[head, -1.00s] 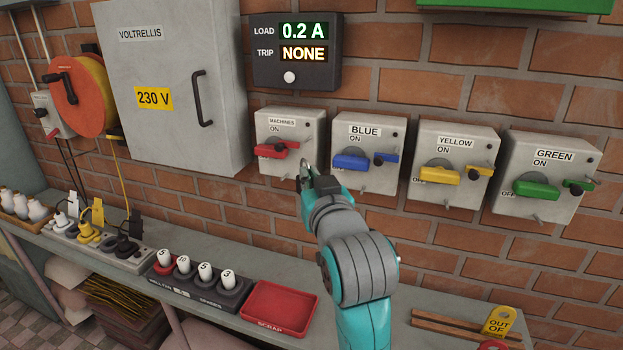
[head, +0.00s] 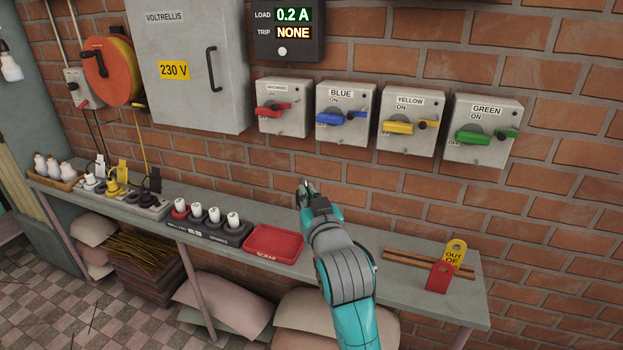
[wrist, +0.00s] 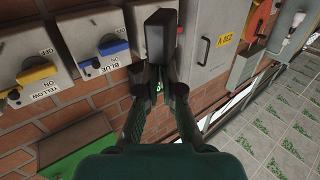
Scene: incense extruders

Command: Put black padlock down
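My gripper (head: 307,190) is in front of the brick wall, below the blue switch box (head: 345,115) and above the back of the bench (head: 385,290). In the wrist view, my gripper (wrist: 160,85) has its fingers drawn close together around a dark, blocky body at their tips. This appears to be the black padlock (wrist: 160,35). Its shackle cannot be made out clearly, and in the head view it is too small and dark to separate from the fingers. It is held clear of the bench.
A red scrap tray (head: 273,243) sits left of my arm, beside a black rack of white-topped pieces (head: 210,227). Some bench surface between is clear.

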